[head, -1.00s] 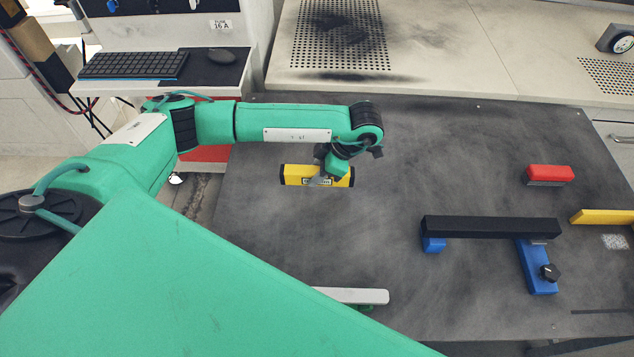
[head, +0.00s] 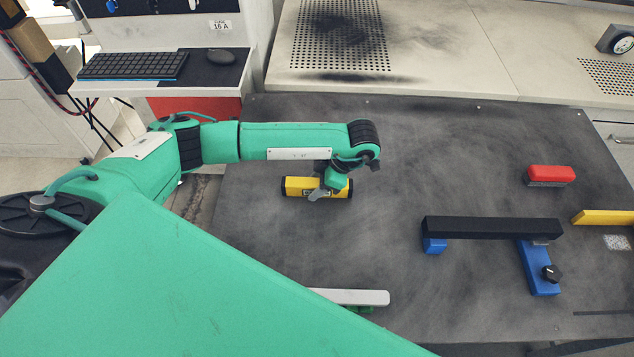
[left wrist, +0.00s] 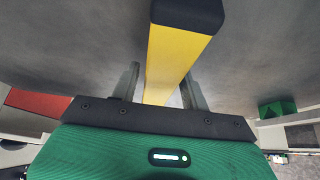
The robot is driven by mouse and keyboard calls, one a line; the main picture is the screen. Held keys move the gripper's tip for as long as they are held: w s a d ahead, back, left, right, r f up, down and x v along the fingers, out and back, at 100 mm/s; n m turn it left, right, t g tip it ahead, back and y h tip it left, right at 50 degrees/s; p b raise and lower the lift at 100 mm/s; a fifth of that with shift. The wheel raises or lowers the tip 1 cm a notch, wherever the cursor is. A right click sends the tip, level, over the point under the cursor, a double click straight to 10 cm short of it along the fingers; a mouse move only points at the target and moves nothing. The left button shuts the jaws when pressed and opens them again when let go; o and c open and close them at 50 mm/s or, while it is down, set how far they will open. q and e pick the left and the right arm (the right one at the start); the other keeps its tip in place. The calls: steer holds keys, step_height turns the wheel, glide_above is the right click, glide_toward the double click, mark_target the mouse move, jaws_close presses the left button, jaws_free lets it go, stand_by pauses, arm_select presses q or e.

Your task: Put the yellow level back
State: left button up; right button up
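The yellow level (head: 299,187), a bar with black end caps, lies on the dark tabletop at the left of the middle in the head view. My left gripper (head: 328,192) is down over its right half. In the left wrist view the level (left wrist: 168,62) passes between the two fingers of the left gripper (left wrist: 162,85). A gap shows between the left finger and the level, so the fingers stand open around it. The gripper hides part of the level in the head view. My right gripper is not in view.
A black bar (head: 490,228) on blue supports with a knob (head: 551,273) stands at the right. A red block (head: 550,175) lies behind it and a yellow bar (head: 604,217) at the right edge. A light grey bar (head: 352,297) lies in front. The table's middle is clear.

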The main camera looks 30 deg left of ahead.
arm_select(q)
steer(key=shift+o, duration=0.2)
steer(key=shift+r, duration=0.15)
steer(key=v, duration=1.2)
stand_by(0.5)
